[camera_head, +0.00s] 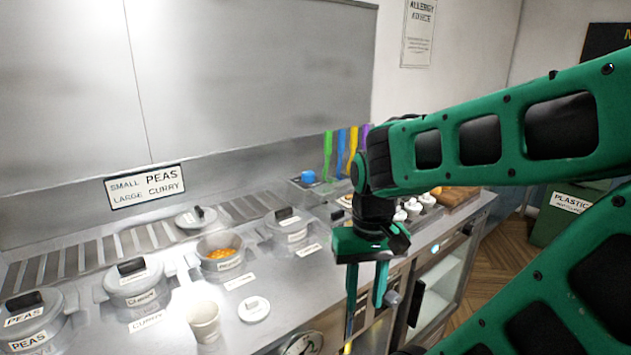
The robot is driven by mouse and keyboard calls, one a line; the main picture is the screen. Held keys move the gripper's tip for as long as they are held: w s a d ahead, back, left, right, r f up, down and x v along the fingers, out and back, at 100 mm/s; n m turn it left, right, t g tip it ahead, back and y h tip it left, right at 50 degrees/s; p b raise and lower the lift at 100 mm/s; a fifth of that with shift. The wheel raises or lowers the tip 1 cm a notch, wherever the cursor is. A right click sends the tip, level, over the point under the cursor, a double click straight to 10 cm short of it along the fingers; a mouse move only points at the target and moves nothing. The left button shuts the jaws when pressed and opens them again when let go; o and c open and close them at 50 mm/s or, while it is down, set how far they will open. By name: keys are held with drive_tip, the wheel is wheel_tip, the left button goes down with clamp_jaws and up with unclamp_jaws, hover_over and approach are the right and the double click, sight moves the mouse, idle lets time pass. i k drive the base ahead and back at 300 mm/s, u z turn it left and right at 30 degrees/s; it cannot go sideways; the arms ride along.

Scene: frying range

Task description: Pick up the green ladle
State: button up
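A green strip-like handle (327,155), likely the green ladle, stands at the back of the counter, left of blue (340,152), yellow (352,148) and partly hidden purple handles. Its lower end is hard to make out. My gripper (366,288) points down near the counter's front edge, nearer the camera than the handles and apart from them. Its two green fingers are spread, with nothing visible between them. My arm covers the area just right of the handles.
Lidded pots (136,285), an open pot of orange food (221,252), a beige cup (205,321) and a round lid (254,309) stand on the steel counter left of my gripper. A small blue object (308,177) sits near the handles. A green bin (566,214) stands right.

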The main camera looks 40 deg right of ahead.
sight(329, 134)
drive_tip(key=u, duration=1.55)
drive_tip(key=k, duration=2.05)
drive_tip(key=z, duration=1.75)
drive_tip(key=i, duration=1)
drive_tip(key=u, duration=0.1)
